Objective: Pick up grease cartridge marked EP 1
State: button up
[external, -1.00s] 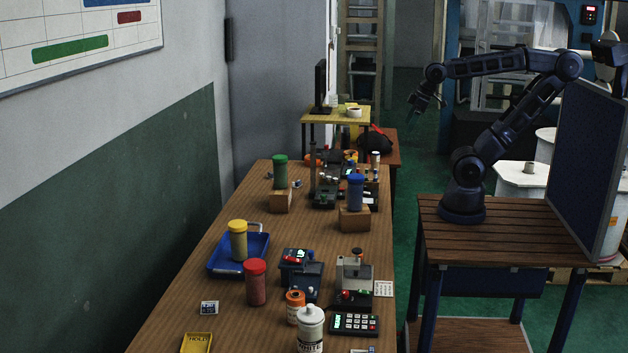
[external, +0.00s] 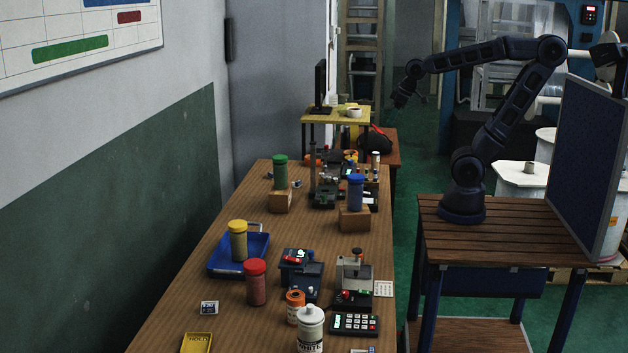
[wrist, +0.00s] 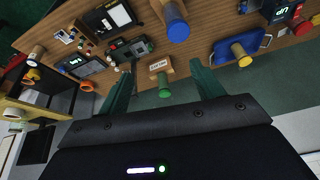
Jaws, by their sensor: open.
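Several capped cartridges stand on the long wooden bench (external: 250,205). The green-capped one (external: 280,172) and the blue-capped one (external: 355,195) stand on wooden blocks. The yellow-capped one (external: 238,240) stands in a blue tray (external: 215,268). The red-capped one (external: 256,284) stands on the bench. I cannot read EP 1 on any of them. My gripper (external: 405,96) is open and empty, in the air beyond the bench's right edge. In the wrist view, the green cap (wrist: 164,92) shows between the open fingers (wrist: 160,76), but farther away.
Small devices (external: 300,275) and a keypad (external: 355,323) crowd the bench's right side. A white bottle (external: 311,328) stands at the near end. A yellow side table (external: 340,117) with a monitor (external: 320,88) is behind. The bench's left middle is fairly clear.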

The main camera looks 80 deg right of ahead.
jog(key=w+d+f+m+h, duration=0.1)
jog(key=w+d+f+m, duration=0.25)
jog(key=w+d, duration=0.9)
jog(key=m+g+h, duration=0.3)
jog(key=m, duration=0.6)
send_over(375, 158)
jog(key=s, duration=0.2)
notch_tip(375, 158, down, 27)
jog(key=x, duration=0.9)
jog(key=shift+w+a+f, duration=0.1)
jog(key=shift+w+f, duration=0.3)
jog(key=shift+f, duration=0.05)
jog(key=c, duration=1.2)
